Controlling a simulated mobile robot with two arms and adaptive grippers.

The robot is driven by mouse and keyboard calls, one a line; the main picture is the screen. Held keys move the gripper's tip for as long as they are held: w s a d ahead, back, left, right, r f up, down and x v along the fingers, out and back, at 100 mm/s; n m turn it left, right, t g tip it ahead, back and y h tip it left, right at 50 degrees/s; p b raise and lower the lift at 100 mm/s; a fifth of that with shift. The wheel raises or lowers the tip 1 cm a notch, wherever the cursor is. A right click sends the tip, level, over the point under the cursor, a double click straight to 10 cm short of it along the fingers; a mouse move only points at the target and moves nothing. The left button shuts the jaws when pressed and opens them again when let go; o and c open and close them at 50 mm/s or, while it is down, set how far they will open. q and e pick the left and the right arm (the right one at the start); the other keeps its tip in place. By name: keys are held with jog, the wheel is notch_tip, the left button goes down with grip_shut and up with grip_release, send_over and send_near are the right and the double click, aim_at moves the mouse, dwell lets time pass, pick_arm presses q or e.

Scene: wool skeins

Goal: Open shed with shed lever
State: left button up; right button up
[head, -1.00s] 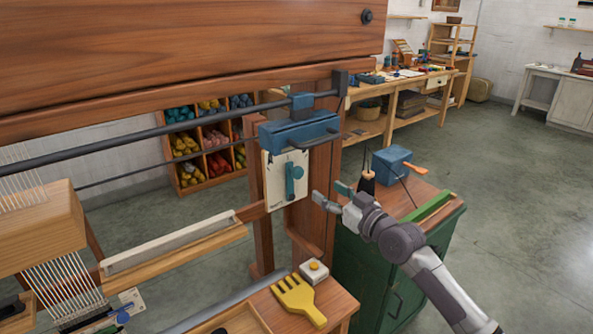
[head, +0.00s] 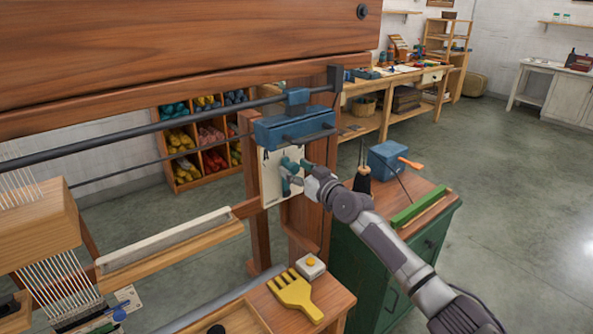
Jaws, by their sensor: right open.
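The shed lever (head: 284,163) is a small teal handle on a pale plate (head: 272,190), fixed to the loom's wooden upright below a blue block (head: 293,128). My right gripper (head: 294,172) is open at the lever, its fingers overlapping the lever in the picture. Whether the fingers touch it I cannot tell. The lower part of the lever is partly hidden by the gripper. The loom's white warp threads (head: 62,285) show at the lower left. My left gripper is not in view.
A yellow comb (head: 296,296) and a white box with a yellow button (head: 311,266) sit on the loom's bench. A green cabinet (head: 377,271) stands at right, with a blue box (head: 392,158) and a green bar (head: 420,206) on top. Open floor lies further right.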

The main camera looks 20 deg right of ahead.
grip_shut()
jog(key=shift+a, duration=0.1)
jog(key=shift+s+a+f+n, duration=0.15)
jog(key=shift+s+a+n, duration=0.15)
jog(key=shift+a+n, duration=0.5)
jog(key=shift+s+a+f+n, duration=0.2)
jog(key=shift+a+n, duration=0.35)
jog(key=shift+n, duration=0.45)
jog(key=shift+s+a+f+n, duration=0.2)
jog(key=shift+a+n, duration=0.3)
jog(key=shift+n, duration=0.1)
jog(key=shift+s+a+f+n, duration=0.2)
jog(key=shift+a+n, duration=0.25)
jog(key=shift+n, duration=0.15)
grip_release()
